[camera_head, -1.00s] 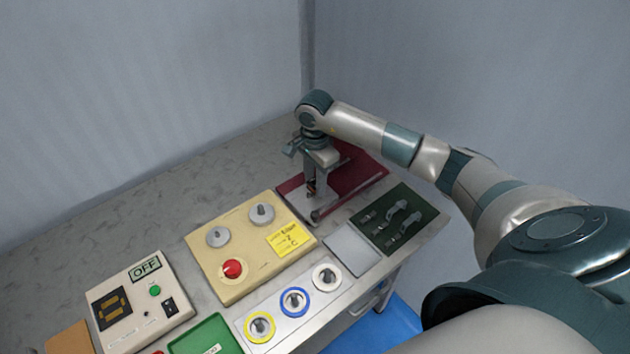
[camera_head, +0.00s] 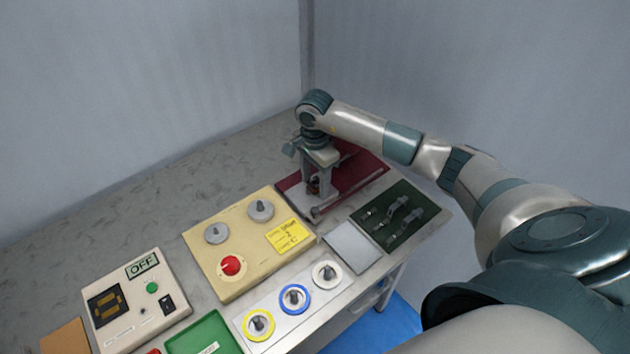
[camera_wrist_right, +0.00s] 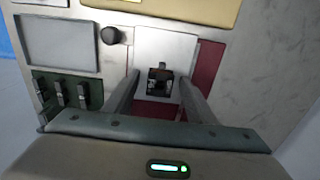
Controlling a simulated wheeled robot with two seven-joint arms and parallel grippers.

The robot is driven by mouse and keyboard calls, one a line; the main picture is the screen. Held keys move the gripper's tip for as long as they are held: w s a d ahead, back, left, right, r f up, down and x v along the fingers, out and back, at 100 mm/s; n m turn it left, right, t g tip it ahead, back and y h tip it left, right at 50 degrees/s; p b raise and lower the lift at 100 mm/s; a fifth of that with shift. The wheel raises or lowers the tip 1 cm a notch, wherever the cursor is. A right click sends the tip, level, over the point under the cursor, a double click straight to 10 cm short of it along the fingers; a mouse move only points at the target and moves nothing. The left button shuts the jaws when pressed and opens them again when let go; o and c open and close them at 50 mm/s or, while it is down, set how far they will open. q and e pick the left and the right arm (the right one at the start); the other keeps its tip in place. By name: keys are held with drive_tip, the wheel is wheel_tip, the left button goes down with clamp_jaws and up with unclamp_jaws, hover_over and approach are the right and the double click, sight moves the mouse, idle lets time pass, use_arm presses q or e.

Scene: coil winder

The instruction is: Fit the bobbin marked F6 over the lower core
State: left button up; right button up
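My right gripper (camera_head: 318,187) is at the red-based fixture (camera_head: 350,178) at the back right of the table. In the right wrist view its two fingers (camera_wrist_right: 159,88) stand apart, with a gap on each side of a small dark, square part with brown inside (camera_wrist_right: 158,82). This part stands on the fixture's pale plate (camera_wrist_right: 178,48). I cannot tell whether it is the bobbin, the lower core or both, and no F6 mark is readable. My left gripper is in neither view.
Yellow (camera_head: 258,325), blue (camera_head: 295,299) and white (camera_head: 326,275) rings sit on a pale strip in front. A beige box with a red button (camera_head: 232,266), a dark green tool tray (camera_head: 401,216) and a grey plate (camera_head: 352,247) stand near the fixture. The table's back left is clear.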

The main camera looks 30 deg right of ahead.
wheel_tip(320, 180, up, 17)
drive_tip(key=b, duration=0.5)
drive_tip(key=shift+r, duration=0.2)
drive_tip(key=shift+a, duration=0.1)
idle(1.0)
